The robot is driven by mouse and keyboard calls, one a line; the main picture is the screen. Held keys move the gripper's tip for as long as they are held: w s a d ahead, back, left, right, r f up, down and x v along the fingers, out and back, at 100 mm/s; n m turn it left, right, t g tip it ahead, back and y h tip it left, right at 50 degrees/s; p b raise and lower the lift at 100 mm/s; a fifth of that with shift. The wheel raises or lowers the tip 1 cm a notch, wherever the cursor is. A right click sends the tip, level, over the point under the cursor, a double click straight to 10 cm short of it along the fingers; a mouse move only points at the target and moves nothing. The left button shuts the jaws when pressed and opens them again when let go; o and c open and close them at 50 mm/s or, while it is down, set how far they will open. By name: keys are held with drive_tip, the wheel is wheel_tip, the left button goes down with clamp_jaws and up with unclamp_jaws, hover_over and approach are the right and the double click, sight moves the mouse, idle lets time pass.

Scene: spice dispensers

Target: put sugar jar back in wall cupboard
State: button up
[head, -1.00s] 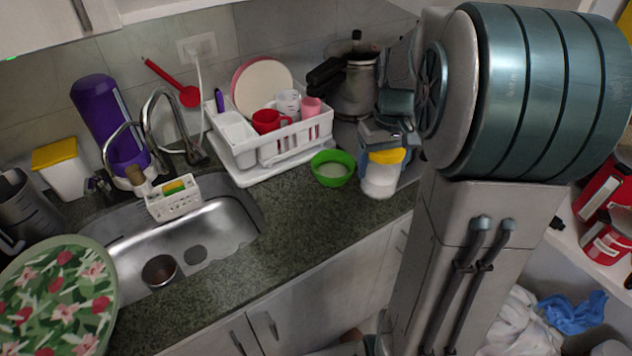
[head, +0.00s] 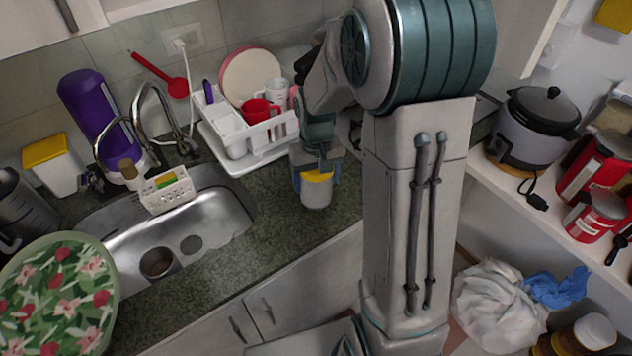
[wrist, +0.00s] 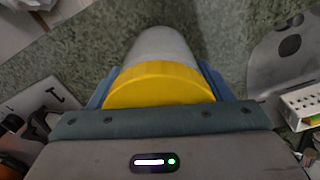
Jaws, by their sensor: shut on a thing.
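The sugar jar is a pale jar with a yellow lid (head: 316,192). In the head view my gripper (head: 317,172) is shut on it from above, at the lid, in front of the dish rack. In the wrist view the jar (wrist: 160,50) lies between the two blue fingers of my gripper (wrist: 160,85), with its yellow lid nearest the camera. I cannot tell whether its base touches the counter. A white cupboard edge (head: 90,12) shows at the top left of the head view; its inside is not visible.
A white dish rack (head: 245,150) with cups and a plate stands behind the jar. The sink (head: 180,235) and faucet are to the left. A rice cooker (head: 537,125) and red tins (head: 595,165) are on the right shelf. The counter between sink and jar is clear.

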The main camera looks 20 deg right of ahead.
drive_tip(key=shift+f, duration=1.1)
drive_tip(key=shift+f, duration=0.2)
drive_tip(key=o, duration=1.4)
drive_tip(key=shift+r, duration=0.1)
